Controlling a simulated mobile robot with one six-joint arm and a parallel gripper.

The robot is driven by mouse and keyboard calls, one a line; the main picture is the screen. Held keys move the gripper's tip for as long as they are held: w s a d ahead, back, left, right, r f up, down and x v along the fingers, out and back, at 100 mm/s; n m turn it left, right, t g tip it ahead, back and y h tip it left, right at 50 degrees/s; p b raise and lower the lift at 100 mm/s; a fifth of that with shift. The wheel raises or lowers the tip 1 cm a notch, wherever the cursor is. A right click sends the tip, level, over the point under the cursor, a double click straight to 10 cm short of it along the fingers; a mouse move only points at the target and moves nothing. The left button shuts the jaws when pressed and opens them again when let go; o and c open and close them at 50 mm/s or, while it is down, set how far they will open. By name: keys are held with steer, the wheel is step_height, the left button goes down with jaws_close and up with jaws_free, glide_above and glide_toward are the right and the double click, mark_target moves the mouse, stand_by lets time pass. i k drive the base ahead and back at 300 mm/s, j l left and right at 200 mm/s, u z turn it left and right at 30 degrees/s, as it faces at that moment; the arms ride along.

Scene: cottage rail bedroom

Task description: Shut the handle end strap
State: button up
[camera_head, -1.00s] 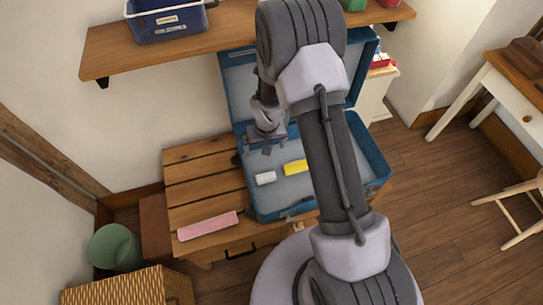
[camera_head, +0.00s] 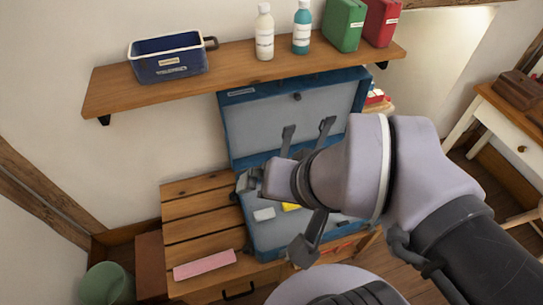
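The open blue case (camera_head: 234,140) stands on a slatted wooden bench, its lid raised against the wall. My gripper (camera_head: 246,181) is at the case's left edge, with my wrist crossing in front of the case; whether its fingers are open or touching anything is unclear. Two upright dark grey strap-like pieces (camera_head: 288,138) show before the lid, and another dark grey piece (camera_head: 306,249) slants down at the front. I cannot tell which is the handle end strap. My arm hides much of the case's right side.
A white block (camera_head: 264,214) and a partly hidden yellow block (camera_head: 290,206) lie in the case. A pink block (camera_head: 205,265) lies on the bench (camera_head: 190,222). The shelf (camera_head: 115,92) above holds a blue bin (camera_head: 168,62), two bottles and green and red containers.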

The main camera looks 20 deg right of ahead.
mark_target(329, 121)
steer(key=z, duration=0.6)
steer(key=i+l+z, duration=0.15)
steer(key=l, duration=0.25)
steer(key=i+l+z, duration=0.15)
steer(key=l, duration=0.25)
steer(key=i+l+z, duration=0.15)
steer(key=i+l, duration=0.2)
